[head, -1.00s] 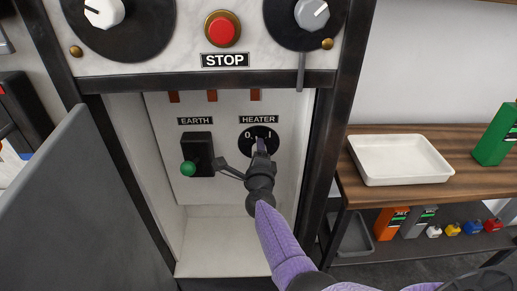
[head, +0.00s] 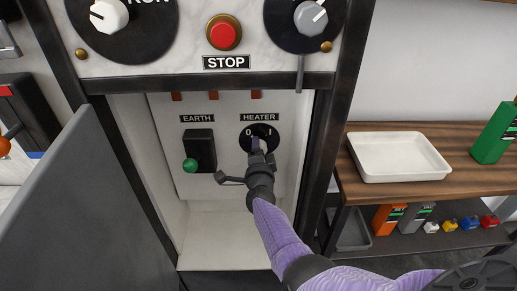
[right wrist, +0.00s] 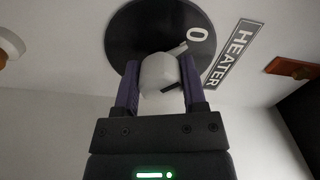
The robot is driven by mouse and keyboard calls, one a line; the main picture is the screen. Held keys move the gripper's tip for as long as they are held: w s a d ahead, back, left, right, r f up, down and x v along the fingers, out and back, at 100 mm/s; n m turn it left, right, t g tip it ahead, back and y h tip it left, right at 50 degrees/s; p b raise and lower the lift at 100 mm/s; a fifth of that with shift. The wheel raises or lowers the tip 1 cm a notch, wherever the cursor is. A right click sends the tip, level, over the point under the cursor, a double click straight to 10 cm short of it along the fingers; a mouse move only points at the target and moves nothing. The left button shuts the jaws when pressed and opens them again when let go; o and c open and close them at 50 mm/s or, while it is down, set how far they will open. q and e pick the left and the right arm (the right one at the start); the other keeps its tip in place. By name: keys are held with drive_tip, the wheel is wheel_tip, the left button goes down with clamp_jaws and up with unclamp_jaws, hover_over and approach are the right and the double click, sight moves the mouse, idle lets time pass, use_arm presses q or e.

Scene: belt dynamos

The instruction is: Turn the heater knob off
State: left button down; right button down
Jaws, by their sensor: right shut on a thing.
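The heater knob (right wrist: 158,74) is pale, on a round black dial plate (head: 259,133) marked 0 and I under the HEATER label (head: 258,117). In the right wrist view the knob sits between my two purple-sided fingers. My left gripper is not in view.
The EARTH lever with a green ball (head: 190,165) is left of the dial. The red STOP button (head: 223,32) is above the recess. A grey open door (head: 75,215) stands left. A white tray (head: 398,177) rests on the wooden shelf at right.

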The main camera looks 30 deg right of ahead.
idle(0.4)
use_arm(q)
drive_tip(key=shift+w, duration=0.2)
use_arm(e)
drive_tip(key=shift+c, duration=0.7)
unclamp_jaws()
drive_tip(key=shift+s+a, duration=0.2)
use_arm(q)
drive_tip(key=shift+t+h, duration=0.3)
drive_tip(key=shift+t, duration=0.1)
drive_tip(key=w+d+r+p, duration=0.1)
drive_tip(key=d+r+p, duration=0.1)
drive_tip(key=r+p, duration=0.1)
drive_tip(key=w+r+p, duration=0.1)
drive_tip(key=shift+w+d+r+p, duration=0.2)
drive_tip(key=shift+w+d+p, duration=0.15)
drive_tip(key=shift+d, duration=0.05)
use_arm(e)
drive_tip(key=v, duration=0.9)
drive_tip(key=shift+s, duration=0.25)
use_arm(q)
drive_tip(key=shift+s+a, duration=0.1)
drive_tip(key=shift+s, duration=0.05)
